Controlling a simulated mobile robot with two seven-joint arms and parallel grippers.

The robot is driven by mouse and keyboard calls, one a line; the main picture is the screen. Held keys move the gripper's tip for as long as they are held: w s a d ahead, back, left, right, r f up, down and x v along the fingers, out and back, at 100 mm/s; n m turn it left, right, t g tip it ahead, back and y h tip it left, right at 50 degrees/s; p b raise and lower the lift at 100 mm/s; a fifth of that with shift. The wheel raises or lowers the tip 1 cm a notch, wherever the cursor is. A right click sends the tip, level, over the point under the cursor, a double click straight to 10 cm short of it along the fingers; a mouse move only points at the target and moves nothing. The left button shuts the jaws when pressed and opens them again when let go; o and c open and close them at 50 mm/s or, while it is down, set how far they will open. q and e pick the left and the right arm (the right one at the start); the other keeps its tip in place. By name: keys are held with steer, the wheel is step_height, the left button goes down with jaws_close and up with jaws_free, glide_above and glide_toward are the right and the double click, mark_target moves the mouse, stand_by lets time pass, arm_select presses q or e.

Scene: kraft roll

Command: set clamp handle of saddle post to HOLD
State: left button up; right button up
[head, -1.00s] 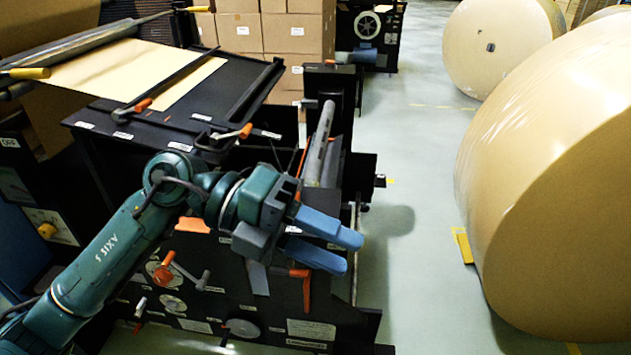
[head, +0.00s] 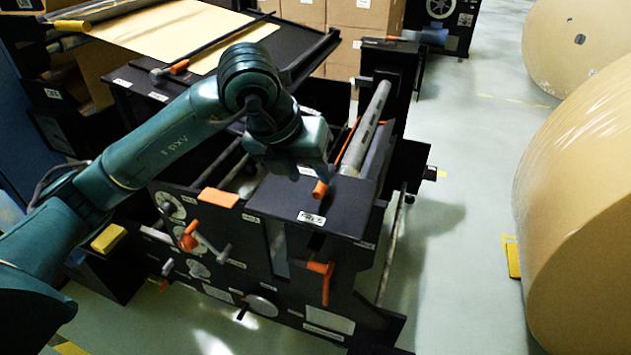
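An orange-tipped handle (head: 320,189) shows on the flat black top (head: 345,204) of the machine's near right corner, beside a slanted grey shaft (head: 364,131). It may be the saddle post's clamp handle; its label (head: 311,218) is too small to read, so its setting cannot be told. My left gripper (head: 312,168) points down right at this handle, its body hiding the handle's other end. Its fingers are mostly hidden, so I cannot tell whether they are open or touch the handle. My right gripper is not in view.
An orange T-shaped handle (head: 321,275) and an orange-and-grey crank (head: 200,238) stick out of the machine's front. Cartons (head: 340,45) stand behind. Large kraft rolls (head: 585,210) stand on the right, with clear floor (head: 460,220) between them and the machine.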

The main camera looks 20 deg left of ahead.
mark_target(318, 188)
arm_select(q)
steer(key=shift+x, duration=2.25)
jaws_close()
